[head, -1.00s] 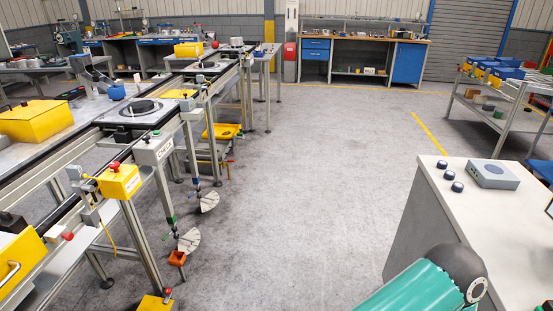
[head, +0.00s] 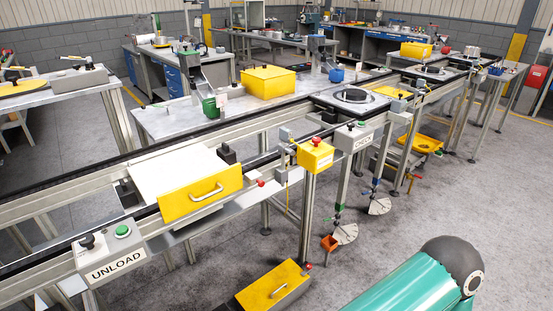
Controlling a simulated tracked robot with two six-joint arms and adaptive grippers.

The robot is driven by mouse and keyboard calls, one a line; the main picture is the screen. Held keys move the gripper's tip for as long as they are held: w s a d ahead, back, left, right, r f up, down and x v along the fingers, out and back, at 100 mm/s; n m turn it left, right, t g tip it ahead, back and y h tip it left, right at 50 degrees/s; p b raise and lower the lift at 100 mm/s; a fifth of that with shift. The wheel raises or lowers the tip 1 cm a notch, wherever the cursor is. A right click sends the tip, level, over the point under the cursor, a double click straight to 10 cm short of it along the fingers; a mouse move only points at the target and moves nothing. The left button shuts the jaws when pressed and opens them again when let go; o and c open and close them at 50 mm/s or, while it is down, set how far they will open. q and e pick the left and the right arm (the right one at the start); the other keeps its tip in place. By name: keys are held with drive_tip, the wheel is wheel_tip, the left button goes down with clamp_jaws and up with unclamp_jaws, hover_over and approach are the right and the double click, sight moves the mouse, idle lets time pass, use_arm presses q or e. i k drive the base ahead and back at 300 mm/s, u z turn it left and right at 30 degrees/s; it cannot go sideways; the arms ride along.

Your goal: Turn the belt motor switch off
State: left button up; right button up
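No switch in the head view carries a label I can read as belt motor. A grey UNLOAD box (head: 110,255) on the near conveyor rail has a black knob (head: 87,242) and a green button (head: 122,231). A grey CHECK box (head: 360,137) further along the rail has small controls on top. A yellow box with a red button (head: 315,154) sits on the rail between them. A grey box with a black knob (head: 77,78) stands on the far left bench; its markings are too small to read. Neither gripper is in view.
The conveyor (head: 70,202) runs from lower left to upper right. A white pallet with a yellow handled front (head: 201,195) sits on it. A yellow-lidded box (head: 272,285) stands low in front. Grey floor (head: 455,190) is open at right. My teal arm link fills the bottom right.

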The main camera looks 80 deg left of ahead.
sight(316, 140)
drive_tip(key=u, duration=0.25)
drive_tip(key=i, duration=0.3)
drive_tip(key=u, duration=2)
drive_tip(key=k, duration=0.5)
drive_tip(key=u, duration=0.5)
drive_tip(key=i, duration=0.5)
drive_tip(key=z, duration=0.35)
